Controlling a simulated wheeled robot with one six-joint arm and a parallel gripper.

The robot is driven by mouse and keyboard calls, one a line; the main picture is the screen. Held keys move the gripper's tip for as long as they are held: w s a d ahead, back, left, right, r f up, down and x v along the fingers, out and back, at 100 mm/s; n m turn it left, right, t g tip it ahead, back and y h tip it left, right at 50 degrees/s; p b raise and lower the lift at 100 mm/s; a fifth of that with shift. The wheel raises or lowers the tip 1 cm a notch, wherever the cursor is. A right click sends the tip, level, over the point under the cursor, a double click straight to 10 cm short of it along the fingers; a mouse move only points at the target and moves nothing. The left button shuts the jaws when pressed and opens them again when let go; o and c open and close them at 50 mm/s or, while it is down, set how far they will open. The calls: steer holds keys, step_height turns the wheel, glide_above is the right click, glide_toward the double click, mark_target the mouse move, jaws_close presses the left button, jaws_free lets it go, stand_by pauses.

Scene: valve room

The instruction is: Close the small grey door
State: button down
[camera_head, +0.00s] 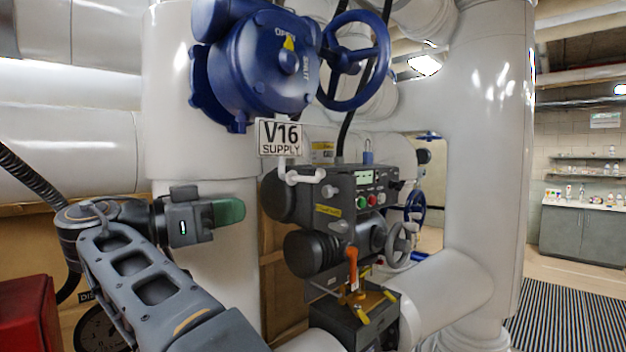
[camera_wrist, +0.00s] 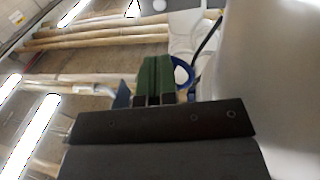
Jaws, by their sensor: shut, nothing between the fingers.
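My gripper (camera_head: 240,210) is shut and empty, its green fingers pointing right toward the dark control unit. It hovers in front of the thick white pipe, left of and apart from the unit. In the wrist view its green fingers (camera_wrist: 155,80) lie together. The dark grey control box (camera_head: 369,190) has a small display and red and green buttons on its front. I cannot make out for sure which part is the small grey door, or how far it stands open. Grey cabinet doors (camera_head: 580,236) under the far right counter look shut.
A blue valve with a handwheel (camera_head: 354,60) and the V16 sign (camera_head: 280,137) are above the unit. A grey handwheel (camera_head: 401,245) and an orange lever (camera_head: 352,268) are below the box. Large white pipes (camera_head: 490,130) stand to the right. A red box (camera_head: 28,315) is at lower left.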

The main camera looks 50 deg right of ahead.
mark_target(325, 196)
steer(key=p+x, duration=0.3)
steer(key=x, duration=1.2)
steer(key=shift+s+d+p, duration=0.15)
steer(key=shift+d+p, duration=0.2)
steer(key=shift+d+f, duration=0.1)
steer(key=shift+d, duration=0.1)
steer(key=shift+f+b, duration=0.1)
steer(key=shift+b, duration=0.3)
